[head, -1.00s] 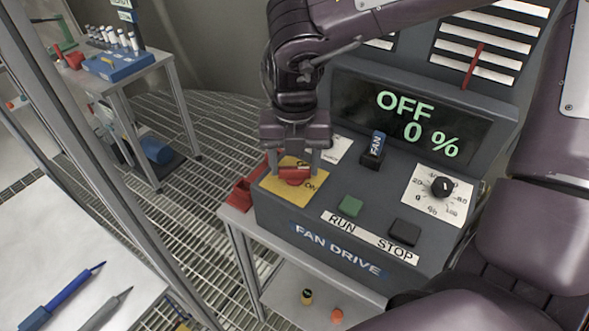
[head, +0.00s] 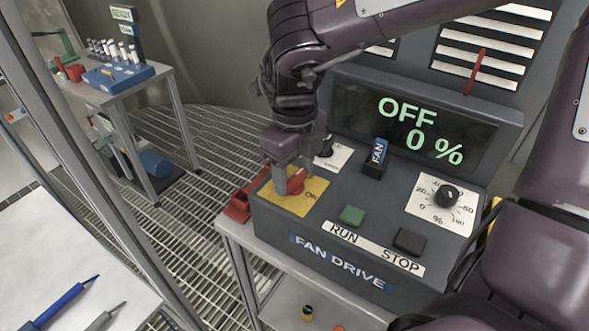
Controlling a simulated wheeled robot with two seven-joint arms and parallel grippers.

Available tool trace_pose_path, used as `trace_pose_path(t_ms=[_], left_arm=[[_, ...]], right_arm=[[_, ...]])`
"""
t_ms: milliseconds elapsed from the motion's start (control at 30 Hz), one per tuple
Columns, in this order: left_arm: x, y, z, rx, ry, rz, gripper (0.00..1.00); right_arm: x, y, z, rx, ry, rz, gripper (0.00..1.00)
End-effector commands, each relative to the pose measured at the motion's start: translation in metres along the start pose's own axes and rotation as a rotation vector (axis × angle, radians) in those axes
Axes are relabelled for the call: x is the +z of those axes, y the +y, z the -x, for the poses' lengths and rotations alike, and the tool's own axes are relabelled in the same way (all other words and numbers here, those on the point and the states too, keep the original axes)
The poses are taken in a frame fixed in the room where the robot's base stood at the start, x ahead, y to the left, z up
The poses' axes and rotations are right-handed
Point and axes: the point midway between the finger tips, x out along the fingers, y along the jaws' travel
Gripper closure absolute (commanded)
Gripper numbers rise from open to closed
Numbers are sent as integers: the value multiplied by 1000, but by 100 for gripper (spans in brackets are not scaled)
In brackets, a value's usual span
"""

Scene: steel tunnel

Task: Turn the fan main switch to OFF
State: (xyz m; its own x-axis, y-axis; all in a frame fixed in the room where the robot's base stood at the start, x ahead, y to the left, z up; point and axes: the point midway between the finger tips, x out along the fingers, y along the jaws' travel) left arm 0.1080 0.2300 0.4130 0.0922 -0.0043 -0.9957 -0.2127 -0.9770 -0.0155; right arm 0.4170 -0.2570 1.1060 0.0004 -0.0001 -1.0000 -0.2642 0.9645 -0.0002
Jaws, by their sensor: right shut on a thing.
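The fan main switch is a red rotary handle (head: 297,184) on a yellow plate (head: 290,206) at the left of the fan drive panel. The word ON shows on the plate to the right of the handle; the rest of its lettering is hidden. My right gripper (head: 289,186) reaches down from above and is shut on the red handle. The handle looks slanted, its visible end pointing up and right. The display (head: 412,125) reads OFF and 0 %. My left gripper is not in view.
The panel also carries a green RUN button (head: 352,215), a dark STOP button (head: 409,240), a blue-topped FAN switch (head: 376,158) and a black dial (head: 446,196). A red tray (head: 238,208) sits left of the panel. A white table (head: 45,255) is at lower left.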

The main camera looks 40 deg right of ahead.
Motion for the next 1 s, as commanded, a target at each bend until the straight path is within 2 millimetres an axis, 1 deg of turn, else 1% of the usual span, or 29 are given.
trace_pose_path(t_ms=[133,333,833,867,1000], left_arm=[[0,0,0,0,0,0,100],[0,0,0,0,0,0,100],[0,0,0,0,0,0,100],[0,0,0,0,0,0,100],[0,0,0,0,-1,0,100]], right_arm=[[0,0,0,0,-1,69,66],[0,0,0,0,-1,123,66],[0,0,0,0,-2,143,66],[0,0,0,0,-2,143,42],[0,0,0,0,-1,142,24]])
